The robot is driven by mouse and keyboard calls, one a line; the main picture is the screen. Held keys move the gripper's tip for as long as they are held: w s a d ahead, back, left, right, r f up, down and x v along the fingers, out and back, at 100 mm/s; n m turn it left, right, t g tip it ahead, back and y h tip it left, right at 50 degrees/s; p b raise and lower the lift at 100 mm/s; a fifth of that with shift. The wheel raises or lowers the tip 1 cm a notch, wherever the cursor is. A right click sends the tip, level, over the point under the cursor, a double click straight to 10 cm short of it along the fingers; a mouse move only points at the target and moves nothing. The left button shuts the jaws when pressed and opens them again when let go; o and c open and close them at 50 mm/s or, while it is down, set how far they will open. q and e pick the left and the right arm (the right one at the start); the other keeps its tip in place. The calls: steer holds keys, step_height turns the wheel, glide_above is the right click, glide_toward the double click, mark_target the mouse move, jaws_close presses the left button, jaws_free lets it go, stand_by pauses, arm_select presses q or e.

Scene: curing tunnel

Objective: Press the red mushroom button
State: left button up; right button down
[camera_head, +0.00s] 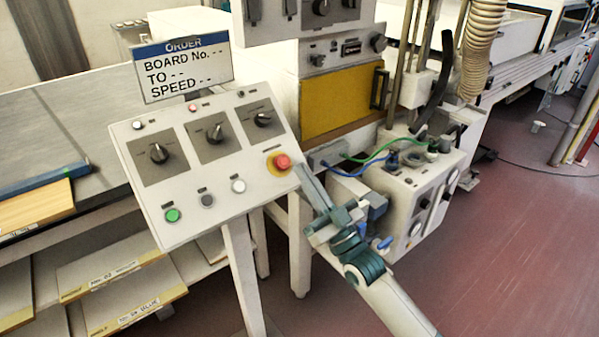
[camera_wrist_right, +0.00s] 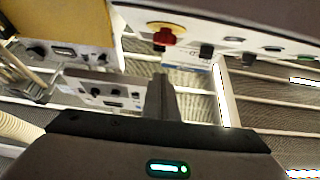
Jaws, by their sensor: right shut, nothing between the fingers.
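The red mushroom button (camera_head: 282,161) sits on a yellow round plate at the right edge of the sloping control panel (camera_head: 222,187). In the right wrist view the red button (camera_wrist_right: 165,37) shows at the top, ahead of the fingers. My right gripper (camera_head: 300,170) is shut and empty, its tips close to the right of the button in the head view. In the right wrist view its fingers (camera_wrist_right: 160,85) stand together below the button with a gap in the picture. I cannot tell whether the tips touch the panel edge. My left gripper is not in view.
The panel also has several black knobs (camera_head: 159,153), a green button (camera_head: 172,215), a grey button and a white button. An order sign (camera_head: 185,68) stands behind it. A grey box with cables (camera_head: 400,190) is near my right arm. Red floor lies open at right.

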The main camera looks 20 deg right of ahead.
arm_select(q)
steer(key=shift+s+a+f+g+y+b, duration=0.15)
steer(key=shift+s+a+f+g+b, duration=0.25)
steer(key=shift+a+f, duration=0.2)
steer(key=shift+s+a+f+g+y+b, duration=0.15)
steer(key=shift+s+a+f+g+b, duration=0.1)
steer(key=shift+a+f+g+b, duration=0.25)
arm_select(e)
steer(key=v, duration=0.7)
steer(key=shift+s+d, duration=0.1)
steer(key=shift+s, duration=0.1)
steer(key=s+f+m+g+h, duration=0.1)
steer(key=f+g+h, duration=0.15)
steer(key=f, duration=0.95)
steer(key=s+f+g+h, duration=0.1)
steer(key=f+g, duration=0.2)
steer(key=f, duration=1)
steer(key=s+f+m+g+h, duration=0.1)
steer(key=s+f+g+h, duration=0.15)
steer(key=f, duration=0.95)
steer(key=s+a+f+g, duration=0.2)
steer(key=s+f+g, duration=0.2)
steer(key=s+f, duration=0.8)
steer(key=s+a+f+g+h, duration=0.1)
steer(key=s+f+g, duration=0.4)
steer(key=s+f, duration=0.8)
step_height(320, 180, down, 3)
steer(key=shift+s+a+f, duration=0.1)
steer(key=shift+s+a, duration=0.15)
steer(key=shift+a, duration=0.25)
